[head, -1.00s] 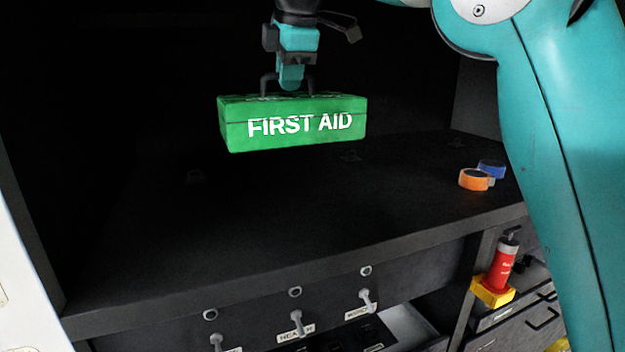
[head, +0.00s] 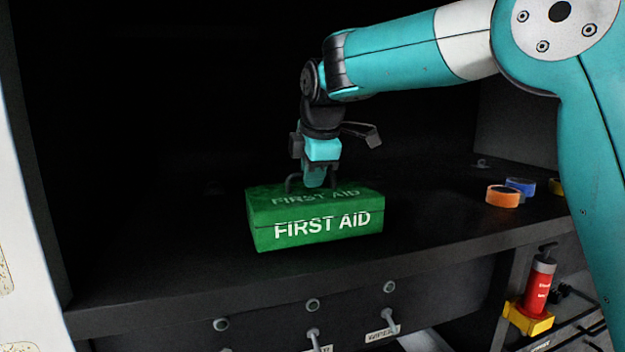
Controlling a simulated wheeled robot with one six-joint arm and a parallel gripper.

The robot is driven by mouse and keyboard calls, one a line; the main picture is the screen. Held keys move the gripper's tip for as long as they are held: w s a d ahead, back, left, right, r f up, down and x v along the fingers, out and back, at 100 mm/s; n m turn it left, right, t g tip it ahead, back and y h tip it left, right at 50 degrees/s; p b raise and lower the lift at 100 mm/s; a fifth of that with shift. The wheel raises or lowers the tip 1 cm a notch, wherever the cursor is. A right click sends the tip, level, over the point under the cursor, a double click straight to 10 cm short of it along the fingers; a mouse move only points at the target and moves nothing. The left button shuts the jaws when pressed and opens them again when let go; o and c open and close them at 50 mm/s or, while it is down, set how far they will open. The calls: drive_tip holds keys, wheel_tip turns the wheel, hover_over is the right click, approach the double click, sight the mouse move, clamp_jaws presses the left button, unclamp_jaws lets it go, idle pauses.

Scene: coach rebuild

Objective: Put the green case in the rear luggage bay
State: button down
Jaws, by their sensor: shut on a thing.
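The green case (head: 328,228), a box marked FIRST AID on its front and lid, is in the middle of the head view. My gripper (head: 314,184) is above it and shut on the handle on its lid. The case is roughly level, over the dark shelf of the bay (head: 440,235). I cannot tell whether its bottom touches the shelf or hangs just above it. The gripper hides part of the handle and lid.
Orange (head: 502,196) and blue (head: 521,187) tape rolls lie on the shelf to the right. Levers (head: 388,318) line the panel below the shelf edge. A red bottle (head: 540,285) stands in a yellow holder at lower right. The shelf's left part is clear.

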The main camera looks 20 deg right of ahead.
drive_tip(key=shift+f, duration=0.6)
drive_tip(key=shift+f, duration=0.1)
drive_tip(key=c, duration=1.2)
unclamp_jaws()
drive_tip(key=shift+o, duration=0.2)
drive_tip(key=v, duration=1.2)
drive_tip(key=s+a+f+m+g+y, duration=0.2)
drive_tip(key=s+f+m, duration=0.3)
drive_tip(key=s+f, duration=0.6)
drive_tip(key=s+a+f+m+g+y, duration=0.2)
drive_tip(key=s+f+m, duration=0.4)
drive_tip(key=s+f, duration=0.5)
drive_tip(key=s, duration=0.7)
drive_tip(key=shift+a+g+b, duration=0.3)
drive_tip(key=shift+g+b, duration=0.05)
drive_tip(key=shift+g, duration=0.05)
